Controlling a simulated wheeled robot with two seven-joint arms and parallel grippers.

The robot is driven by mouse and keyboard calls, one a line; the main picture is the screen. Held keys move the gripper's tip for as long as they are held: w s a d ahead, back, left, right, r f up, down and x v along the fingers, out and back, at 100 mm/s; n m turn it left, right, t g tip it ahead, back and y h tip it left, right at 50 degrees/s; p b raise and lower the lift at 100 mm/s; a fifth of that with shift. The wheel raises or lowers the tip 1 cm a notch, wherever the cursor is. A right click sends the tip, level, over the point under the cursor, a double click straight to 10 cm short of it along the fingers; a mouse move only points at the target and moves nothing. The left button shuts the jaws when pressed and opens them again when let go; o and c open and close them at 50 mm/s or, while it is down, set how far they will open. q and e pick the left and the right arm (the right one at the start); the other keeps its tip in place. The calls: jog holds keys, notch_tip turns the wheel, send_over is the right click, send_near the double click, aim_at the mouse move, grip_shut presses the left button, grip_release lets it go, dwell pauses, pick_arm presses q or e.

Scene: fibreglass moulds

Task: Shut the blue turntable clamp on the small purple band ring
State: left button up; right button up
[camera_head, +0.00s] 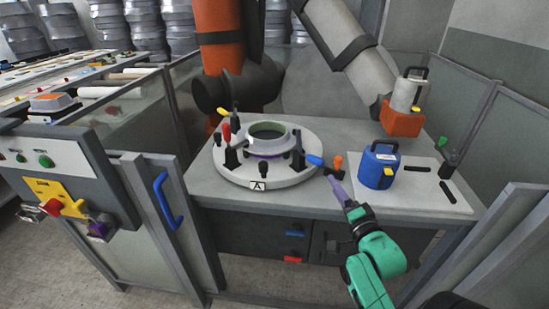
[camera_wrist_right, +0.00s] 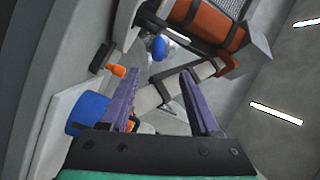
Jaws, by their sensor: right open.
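The small ring (camera_head: 268,133) with a purple band (camera_head: 262,156) at its foot sits on the round pale turntable (camera_head: 240,178). The blue clamp handle (camera_head: 315,160) sticks outward and low over the turntable's right edge. It also shows beyond my fingertips in the right wrist view (camera_wrist_right: 158,47). My right gripper (camera_head: 333,178) is just right of and in front of that handle, with purple fingers apart and nothing between them. It shows open in the right wrist view (camera_wrist_right: 158,78). The clamp's contact with the ring is too small to tell. My left gripper is out of view.
Red (camera_head: 226,130) and yellow (camera_head: 222,111) handles stand upright at the turntable's left. An orange handle (camera_head: 338,161) is close to my right gripper. A blue container (camera_head: 376,171) stands on a pale board to the right. An orange-and-grey tool (camera_head: 402,122) is behind it.

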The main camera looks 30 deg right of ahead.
aim_at(316, 160)
jog(key=p+x, duration=0.1)
jog(key=x, duration=1.3)
jog(key=shift+w+d+f, duration=0.15)
jog(key=shift+w, duration=0.05)
grip_shut()
dwell(0.7)
